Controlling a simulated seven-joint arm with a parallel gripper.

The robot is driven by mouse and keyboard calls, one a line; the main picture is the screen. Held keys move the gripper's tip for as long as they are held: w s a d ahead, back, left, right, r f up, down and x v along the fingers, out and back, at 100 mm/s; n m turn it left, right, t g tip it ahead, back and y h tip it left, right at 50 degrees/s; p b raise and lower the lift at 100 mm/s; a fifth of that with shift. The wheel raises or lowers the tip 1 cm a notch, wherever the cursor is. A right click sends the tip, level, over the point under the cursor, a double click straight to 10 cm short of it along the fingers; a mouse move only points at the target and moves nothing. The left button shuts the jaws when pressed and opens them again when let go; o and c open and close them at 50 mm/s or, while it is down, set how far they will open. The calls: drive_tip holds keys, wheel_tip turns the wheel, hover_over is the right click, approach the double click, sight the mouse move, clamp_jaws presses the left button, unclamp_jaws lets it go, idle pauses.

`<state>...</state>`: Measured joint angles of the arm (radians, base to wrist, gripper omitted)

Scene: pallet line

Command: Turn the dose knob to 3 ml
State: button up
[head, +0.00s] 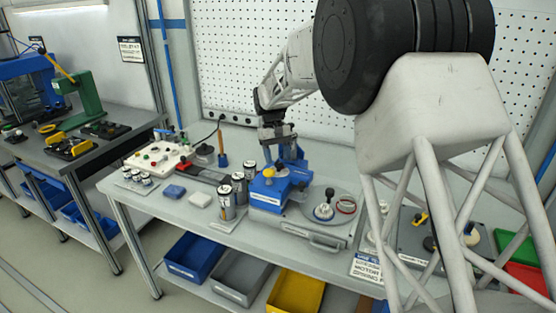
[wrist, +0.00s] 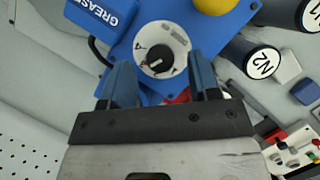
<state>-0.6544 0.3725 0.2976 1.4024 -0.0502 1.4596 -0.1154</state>
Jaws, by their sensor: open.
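The dose knob (wrist: 158,65) is a small black knob with a light pointer mark on a white round dial. The dial (wrist: 176,40) sits on the blue dosing unit (wrist: 128,48); its marks are too small to read. In the wrist view my gripper (wrist: 162,78) is open, with one blue finger either side of the dial's lower part. The knob lies between and slightly beyond the fingertips, and I cannot tell whether they touch it. In the head view my gripper (head: 284,158) is over the back of the blue unit (head: 268,194), and the knob is hidden.
A yellow ball-shaped top (wrist: 213,5) and a block marked GREASE (wrist: 100,14) flank the dial. Dark cylinders marked N1 and N2 (wrist: 256,61) stand close by. Cans (head: 226,203) stand left of the unit; a round plate (head: 340,196) lies right.

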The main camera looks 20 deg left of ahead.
drive_tip(key=v, duration=0.6)
drive_tip(key=shift+r, duration=0.2)
drive_tip(key=shift+w, duration=0.1)
drive_tip(key=s+d+r+m+t+y, duration=0.1)
drive_tip(key=s+d+r, duration=0.35)
drive_tip(key=d, duration=0.75)
drive_tip(key=s+d+r+m+t+y, duration=0.1)
drive_tip(key=s+d+r+m, duration=0.3)
drive_tip(key=d, duration=0.7)
drive_tip(key=s+d+r+n+y, duration=0.15)
drive_tip(key=s+d, duration=0.35)
drive_tip(key=d, duration=0.7)
drive_tip(key=s+d+f+m+t, duration=0.1)
drive_tip(key=s+d+f+m, duration=0.1)
drive_tip(key=s+d, duration=0.4)
drive_tip(key=s+d+f+m+t, duration=0.1)
drive_tip(key=s+d+f, duration=0.1)
drive_tip(key=s+d, duration=0.5)
drive_tip(key=s+d+f+m+t, duration=0.1)
drive_tip(key=s+d, duration=0.5)
drive_tip(key=s, duration=0.9)
wheel_tip(320, 180, down, 2)
drive_tip(key=shift+s+d+f+m+t, duration=0.1)
drive_tip(key=shift+s+d+m+t, duration=0.25)
drive_tip(key=shift+m, duration=0.5)
drive_tip(key=shift+a+h, duration=0.1)
drive_tip(key=shift+h, duration=0.15)
